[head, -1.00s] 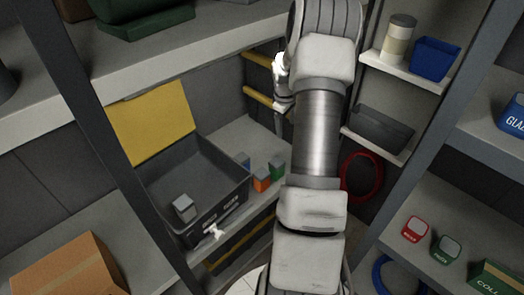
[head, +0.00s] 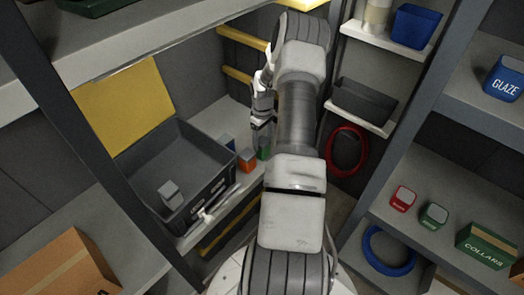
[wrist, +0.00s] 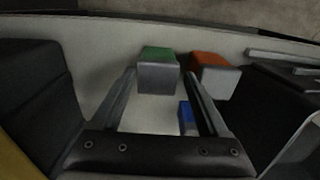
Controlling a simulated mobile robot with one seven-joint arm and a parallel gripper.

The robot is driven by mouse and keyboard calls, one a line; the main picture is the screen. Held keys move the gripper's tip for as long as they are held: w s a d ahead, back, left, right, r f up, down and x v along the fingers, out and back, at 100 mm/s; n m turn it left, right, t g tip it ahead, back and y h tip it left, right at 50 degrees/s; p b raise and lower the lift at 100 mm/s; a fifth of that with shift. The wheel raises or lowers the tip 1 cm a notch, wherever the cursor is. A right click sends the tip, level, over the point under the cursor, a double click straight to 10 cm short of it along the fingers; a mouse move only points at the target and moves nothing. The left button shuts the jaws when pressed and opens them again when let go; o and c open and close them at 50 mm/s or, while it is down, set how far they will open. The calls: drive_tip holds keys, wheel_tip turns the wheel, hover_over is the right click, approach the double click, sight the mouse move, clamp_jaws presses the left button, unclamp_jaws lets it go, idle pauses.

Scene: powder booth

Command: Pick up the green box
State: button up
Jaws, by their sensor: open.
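A small green box (head: 264,153), green on top with grey sides, stands on the shelf, partly hidden by my arm in the head view. In the wrist view the green box (wrist: 158,55) shows at the far end of the gap between my fingertips. My gripper (wrist: 160,76) is open and empty, pointing down over the shelf. In the head view my gripper (head: 262,122) is just above the green box. I cannot tell whether the fingers reach down beside it.
An orange box (head: 246,161) stands close to the green one, by a finger; a blue box (head: 227,143) is behind. A dark open bin (head: 215,190) with a yellow lid (head: 125,105) stands left. A green COLLARS box (head: 487,246) sits on the right shelf.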

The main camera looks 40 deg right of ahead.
drive_tip(key=shift+w+d+f+b, duration=0.15)
drive_tip(key=shift+f+b, duration=0.45)
drive_tip(key=shift+f, duration=0.75)
drive_tip(key=shift+w+d+f+b, duration=0.1)
drive_tip(key=shift+f+b, duration=0.45)
drive_tip(key=shift+f, duration=0.8)
drive_tip(key=shift+a, duration=0.1)
drive_tip(key=c, duration=1.2)
drive_tip(key=shift+r, duration=0.1)
